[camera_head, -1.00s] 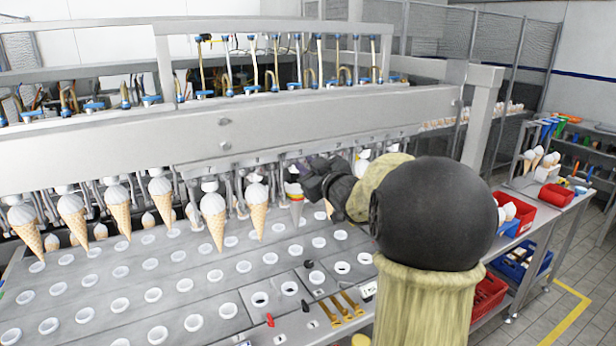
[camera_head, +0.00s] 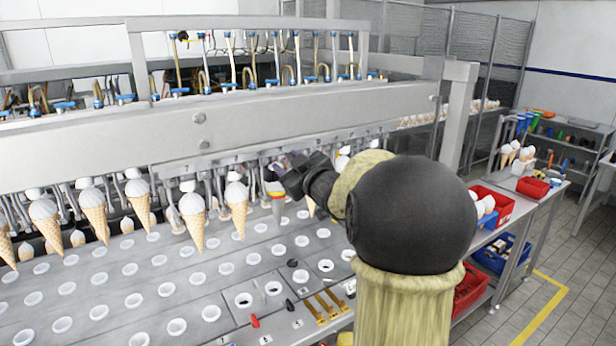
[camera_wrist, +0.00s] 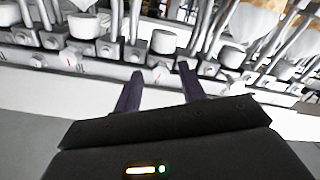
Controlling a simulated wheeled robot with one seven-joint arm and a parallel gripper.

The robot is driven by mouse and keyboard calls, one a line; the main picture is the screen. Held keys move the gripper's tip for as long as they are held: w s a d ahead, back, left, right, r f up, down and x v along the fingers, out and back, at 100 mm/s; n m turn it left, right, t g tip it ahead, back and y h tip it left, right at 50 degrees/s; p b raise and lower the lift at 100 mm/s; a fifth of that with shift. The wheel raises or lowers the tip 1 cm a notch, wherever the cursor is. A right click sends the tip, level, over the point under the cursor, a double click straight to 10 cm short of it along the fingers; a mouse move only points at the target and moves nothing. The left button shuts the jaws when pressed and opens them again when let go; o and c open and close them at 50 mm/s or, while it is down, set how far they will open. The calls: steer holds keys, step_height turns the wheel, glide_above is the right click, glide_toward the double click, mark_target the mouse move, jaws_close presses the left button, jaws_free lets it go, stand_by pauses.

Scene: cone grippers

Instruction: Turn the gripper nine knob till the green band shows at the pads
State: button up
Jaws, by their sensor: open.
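My gripper (camera_head: 288,174) is at the row of cone grippers under the machine's beam. In the wrist view its two dark fingers (camera_wrist: 160,72) are open with nothing between them. A pale round knob (camera_wrist: 163,42) stands just beyond the fingertips, roughly in line with the gap. Other knobs stand to its left (camera_wrist: 83,27) and right (camera_wrist: 231,55); I cannot read which is number nine.
Several white-topped cones (camera_head: 194,222) hang along the row to the left. A plate with white-rimmed holes (camera_head: 130,269) lies below. Gold tools (camera_head: 327,306) and a red peg (camera_head: 254,321) are on it. Red bins (camera_head: 490,203) stand on the right bench.

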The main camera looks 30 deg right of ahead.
steer(key=s+b, duration=0.3)
steer(key=s, duration=1.4)
steer(key=shift+d+b, duration=0.4)
steer(key=shift+d, duration=0.05)
steer(key=shift+w, duration=0.1)
steer(key=w+a+f+m+g+h, duration=0.2)
steer(key=a+f+m+g, duration=0.1)
steer(key=f, duration=0.6)
steer(key=w+a+f+m+g+h, duration=0.1)
steer(key=a+f+m+g, duration=0.15)
steer(key=f, duration=0.55)
steer(key=s+a+f+g+y, duration=0.2)
steer(key=s+a+f+g, duration=0.8)
steer(key=s+a+f, duration=0.2)
step_height(320, 180, down, 3)
steer(key=shift+s+a+r, duration=0.1)
steer(key=shift+s+a, duration=0.25)
steer(key=shift+a, duration=0.3)
